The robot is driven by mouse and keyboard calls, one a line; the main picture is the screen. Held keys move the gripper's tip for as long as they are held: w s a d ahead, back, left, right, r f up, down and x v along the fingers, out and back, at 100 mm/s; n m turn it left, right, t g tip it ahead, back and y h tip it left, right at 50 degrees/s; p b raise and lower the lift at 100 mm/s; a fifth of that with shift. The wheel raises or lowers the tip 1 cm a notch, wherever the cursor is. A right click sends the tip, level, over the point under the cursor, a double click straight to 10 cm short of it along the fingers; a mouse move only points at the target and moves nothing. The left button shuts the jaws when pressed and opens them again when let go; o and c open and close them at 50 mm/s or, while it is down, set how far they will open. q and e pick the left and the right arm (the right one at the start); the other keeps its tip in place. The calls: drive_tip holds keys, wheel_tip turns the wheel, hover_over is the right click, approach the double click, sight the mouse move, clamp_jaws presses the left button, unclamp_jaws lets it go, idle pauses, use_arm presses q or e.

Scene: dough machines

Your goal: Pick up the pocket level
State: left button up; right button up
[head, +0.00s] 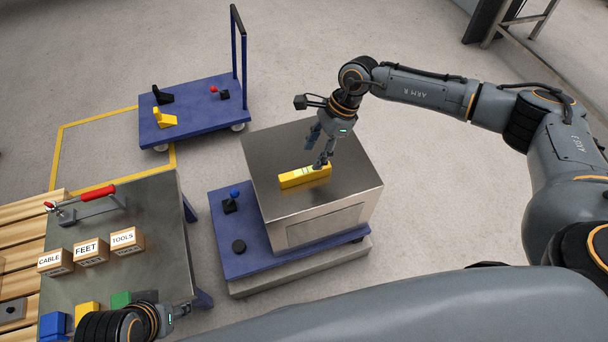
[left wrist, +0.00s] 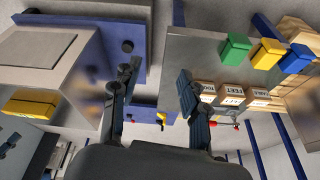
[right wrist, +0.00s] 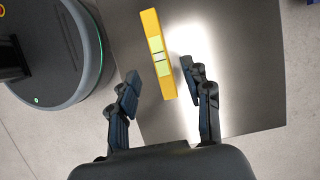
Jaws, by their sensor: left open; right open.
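The pocket level is a yellow bar (head: 304,177) with pale green vials, lying on the steel top of a box-shaped machine (head: 270,151). In the right wrist view the level (right wrist: 153,30) points lengthwise between the open fingers of my right gripper (right wrist: 161,85), touching neither. In the head view my right gripper (head: 318,150) is over the level's right part. My left gripper (head: 178,312) is at the bottom left, beside the steel table; its open, empty fingers show in the left wrist view (left wrist: 158,85), where the level (left wrist: 32,105) also shows.
A blue cart (head: 195,118) stands behind. The machine top around the level is clear.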

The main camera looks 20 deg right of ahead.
sight(306, 171)
drive_tip(key=x, duration=0.3)
drive_tip(key=shift+f, duration=0.15)
drive_tip(key=b+x, duration=0.1)
drive_tip(key=x, duration=0.3)
drive_tip(key=shift+a+f+b, duration=0.1)
drive_tip(key=shift+f+b, duration=0.2)
drive_tip(key=shift+f, duration=0.1)
use_arm(q)
drive_tip(key=w+d+r+t+h, duration=0.1)
drive_tip(key=w+d+t, duration=0.1)
drive_tip(key=w, duration=0.5)
drive_tip(key=shift+d+r+t, duration=0.15)
drive_tip(key=shift+r+t, duration=0.2)
drive_tip(key=shift+t, duration=0.55)
use_arm(e)
clamp_jaws()
